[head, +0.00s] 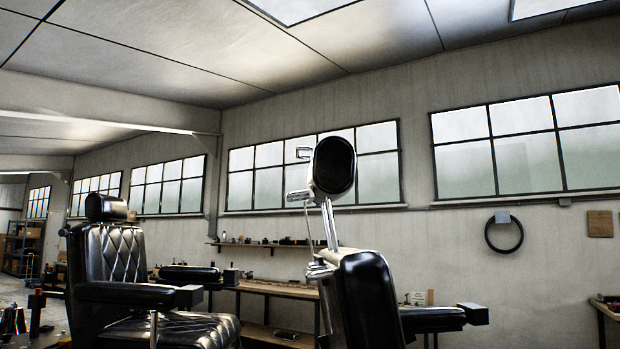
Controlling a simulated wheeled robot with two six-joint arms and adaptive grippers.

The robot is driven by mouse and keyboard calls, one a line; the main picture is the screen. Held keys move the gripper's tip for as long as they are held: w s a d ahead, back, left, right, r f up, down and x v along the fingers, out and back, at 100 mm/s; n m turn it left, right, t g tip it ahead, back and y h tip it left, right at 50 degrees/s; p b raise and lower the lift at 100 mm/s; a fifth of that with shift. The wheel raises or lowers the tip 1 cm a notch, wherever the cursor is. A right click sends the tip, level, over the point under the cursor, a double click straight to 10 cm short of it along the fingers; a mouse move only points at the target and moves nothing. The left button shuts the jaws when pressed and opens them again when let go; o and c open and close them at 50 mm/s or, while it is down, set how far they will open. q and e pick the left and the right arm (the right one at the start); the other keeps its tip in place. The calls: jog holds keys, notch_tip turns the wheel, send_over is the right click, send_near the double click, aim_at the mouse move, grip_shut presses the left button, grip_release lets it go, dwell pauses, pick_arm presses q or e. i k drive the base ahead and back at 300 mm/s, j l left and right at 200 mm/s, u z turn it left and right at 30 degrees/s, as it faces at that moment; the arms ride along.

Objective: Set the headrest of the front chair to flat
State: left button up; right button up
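The nearer chair's black backrest (368,300) stands right of centre, seen at an angle. Its headrest (334,166) is a black oval pad held well above the backrest on two chrome posts (330,225). The pad stands upright, its broad face turned towards me. Small metal pieces (298,195) show at the pad's left side; how they join it is unclear. A chrome clamp (320,268) sits at the foot of the posts. The chair's seat is out of view. Neither of my grippers shows in the head view.
A second black chair (112,255) with a quilted back and its own headrest (106,207) stands at the left. A wooden bench (275,289) and a shelf (262,245) with small items line the back wall. The nearer chair's armrest (440,318) extends right.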

aim_at(331, 172)
jog(key=i+j+z, duration=0.25)
jog(key=j, duration=0.35)
jog(key=i+j+z, duration=0.3)
jog(key=j, duration=0.4)
jog(key=i, duration=0.1)
